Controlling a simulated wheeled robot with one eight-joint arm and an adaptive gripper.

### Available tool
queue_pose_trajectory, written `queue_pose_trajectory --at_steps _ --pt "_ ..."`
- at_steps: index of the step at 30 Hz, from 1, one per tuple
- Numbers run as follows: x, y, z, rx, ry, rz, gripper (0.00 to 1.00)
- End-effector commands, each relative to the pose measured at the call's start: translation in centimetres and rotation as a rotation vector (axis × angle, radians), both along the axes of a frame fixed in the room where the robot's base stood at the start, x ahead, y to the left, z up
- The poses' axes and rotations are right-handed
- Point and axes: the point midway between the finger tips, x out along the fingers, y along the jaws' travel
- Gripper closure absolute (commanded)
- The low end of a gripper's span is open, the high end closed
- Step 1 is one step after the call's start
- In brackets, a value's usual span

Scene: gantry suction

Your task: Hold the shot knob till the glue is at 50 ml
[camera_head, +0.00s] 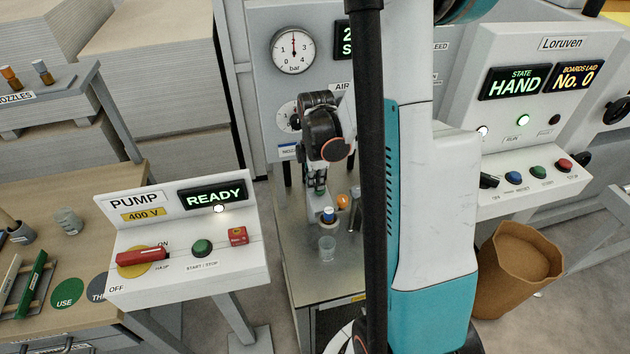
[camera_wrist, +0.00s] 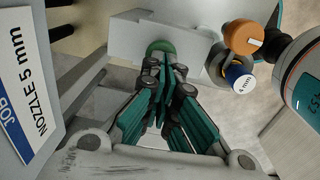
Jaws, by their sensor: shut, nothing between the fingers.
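My gripper (camera_head: 318,188) is partly hidden behind my own arm links in the head view. In the wrist view my gripper (camera_wrist: 160,75) is shut with nothing between its teal fingers. Its tips point at a round green knob (camera_wrist: 160,47) on a light grey block. The tips overlap the knob's lower edge in the picture; I cannot tell whether they touch it. A clear cup (camera_head: 327,249) stands on the metal bench below my gripper. A dark display (camera_head: 344,38) is mostly hidden by my arm, so no ml reading shows.
An orange-topped nozzle (camera_wrist: 245,38) and a blue-topped 4 mm nozzle (camera_wrist: 240,78) stand close right of the block. A job card (camera_wrist: 25,85) reads NOZZLE 5 mm. The pump box (camera_head: 185,245) shows READY. The Loruven panel (camera_head: 540,110) shows HAND. A brown bin (camera_head: 515,275) stands right.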

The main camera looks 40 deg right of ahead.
Motion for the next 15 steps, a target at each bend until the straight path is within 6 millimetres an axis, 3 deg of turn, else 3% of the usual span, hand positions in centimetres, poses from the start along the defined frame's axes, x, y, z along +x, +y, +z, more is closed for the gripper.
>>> queue_pose_trajectory --at_steps 9,15 --pt "0.0 0.0 -2.0 0.000 0.000 0.000 1.00" --pt "0.0 0.0 -1.9 0.000 0.000 0.000 1.00"
